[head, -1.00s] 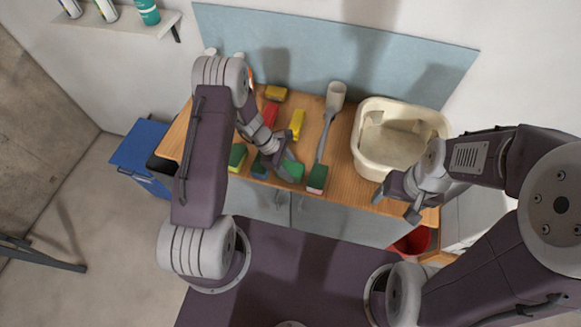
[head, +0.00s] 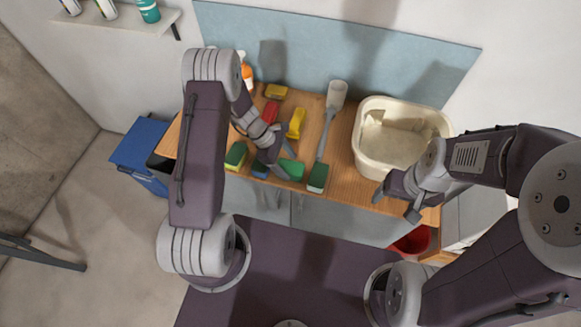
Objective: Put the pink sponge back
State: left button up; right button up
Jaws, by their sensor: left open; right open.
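I cannot make out a pink sponge in the head view. A red sponge-like block (head: 270,111) lies on the wooden worktop (head: 345,150), partly beside my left arm. Along the front edge lie a green-and-yellow sponge (head: 236,155), a blue one (head: 260,169), a green one (head: 293,169) and another green one (head: 317,177). My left gripper (head: 284,161) is open and low over the front of the worktop, close to the blue and green sponges. Whether it touches them I cannot tell. My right gripper (head: 396,200) is open and empty in front of the cream basin.
The cream basin (head: 365,162) stands at the right of the worktop. A long-handled brush (head: 327,125), a yellow brush (head: 296,122), a yellow sponge (head: 276,91) and an orange-and-white bottle (head: 247,75) stand or lie behind. A red bucket (head: 413,241) is below right.

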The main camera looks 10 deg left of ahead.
pick_arm(q)
jog(key=b+v, duration=0.1)
jog(key=v, duration=0.9)
jog(key=s+r+m+t+y, duration=0.1)
jog(key=s+r+m+y, duration=0.2)
jog(key=s+m, duration=0.5)
jog(key=s+r+m+y, duration=0.35)
jog(key=s+m, duration=0.25)
jog(key=m, duration=0.3)
notch_tip(320, 180, down, 7)
jog(key=b, duration=0.6)
jog(key=shift+w+r+h+b, duration=0.2)
jog(key=shift+w+h+b, duration=0.15)
jog(key=shift+w, duration=0.05)
jog(key=shift+s+d, duration=0.1)
jog(key=shift+d, duration=0.05)
